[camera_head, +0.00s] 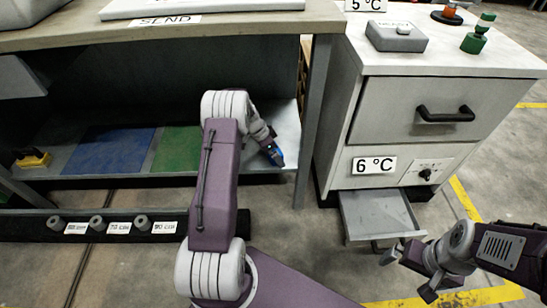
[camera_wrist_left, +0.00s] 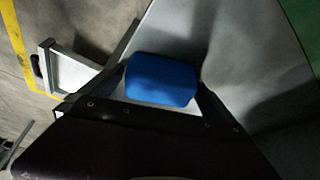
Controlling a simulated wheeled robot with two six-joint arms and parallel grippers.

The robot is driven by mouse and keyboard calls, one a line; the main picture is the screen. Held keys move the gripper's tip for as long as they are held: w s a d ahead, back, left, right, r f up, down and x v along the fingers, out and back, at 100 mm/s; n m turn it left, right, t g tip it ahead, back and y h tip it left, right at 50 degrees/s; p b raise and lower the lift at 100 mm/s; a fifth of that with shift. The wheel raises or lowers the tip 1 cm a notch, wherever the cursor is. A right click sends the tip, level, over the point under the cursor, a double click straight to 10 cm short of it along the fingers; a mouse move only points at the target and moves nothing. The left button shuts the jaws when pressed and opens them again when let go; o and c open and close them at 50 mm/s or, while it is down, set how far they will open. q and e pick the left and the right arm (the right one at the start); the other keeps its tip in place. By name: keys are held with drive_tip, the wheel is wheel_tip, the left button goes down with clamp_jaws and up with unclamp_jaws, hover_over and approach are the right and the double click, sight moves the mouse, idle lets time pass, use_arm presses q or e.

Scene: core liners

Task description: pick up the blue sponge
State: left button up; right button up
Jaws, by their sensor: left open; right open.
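The blue sponge (camera_wrist_left: 162,80) shows large in the left wrist view, a rounded block over the grey shelf. In the head view a small part of the blue sponge (camera_head: 274,156) shows at the end of my left wrist, above the right part of the low shelf. My left gripper (camera_head: 270,149) is open at the sponge and hides most of it in the head view. I cannot tell whether its fingers touch the sponge. My right gripper (camera_head: 408,274) is open and empty at the lower right, beside the open drawer.
The low shelf (camera_head: 287,133) carries a blue mat (camera_head: 110,150), a green mat (camera_head: 178,149) and a yellow block (camera_head: 34,159). A bench top hangs over it. The white cabinet's lower drawer (camera_head: 378,215) stands open at the right. Labelled knobs (camera_head: 97,224) line the floor rail.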

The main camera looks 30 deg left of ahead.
use_arm(q)
drive_tip(key=shift+r, duration=0.1)
drive_tip(key=c, duration=1.4)
wheel_tip(320, 180, up, 10)
drive_tip(key=p, duration=0.6)
drive_tip(key=shift+r, duration=0.15)
drive_tip(key=shift+c, duration=0.2)
drive_tip(key=s+d+r+n+y+p, duration=0.1)
drive_tip(key=s+d+r+n+p, duration=0.1)
drive_tip(key=s+d+r, duration=0.6)
drive_tip(key=s+d+r+n+p, duration=0.2)
drive_tip(key=s+d+r+p, duration=0.15)
drive_tip(key=d+r, duration=0.55)
drive_tip(key=w+r+p+v, duration=0.1)
drive_tip(key=w+p+v, duration=0.1)
drive_tip(key=p+v, duration=0.9)
drive_tip(key=w+d+p+v, duration=0.1)
drive_tip(key=w+p+v, duration=0.2)
drive_tip(key=p+v, duration=0.9)
drive_tip(key=w+d+r+p+v, duration=0.1)
drive_tip(key=w+p+v, duration=0.1)
drive_tip(key=p+v, duration=0.9)
drive_tip(key=r+p, duration=0.1)
drive_tip(key=p, duration=0.2)
drive_tip(key=shift+r+t, duration=0.2)
drive_tip(key=shift+t, duration=0.2)
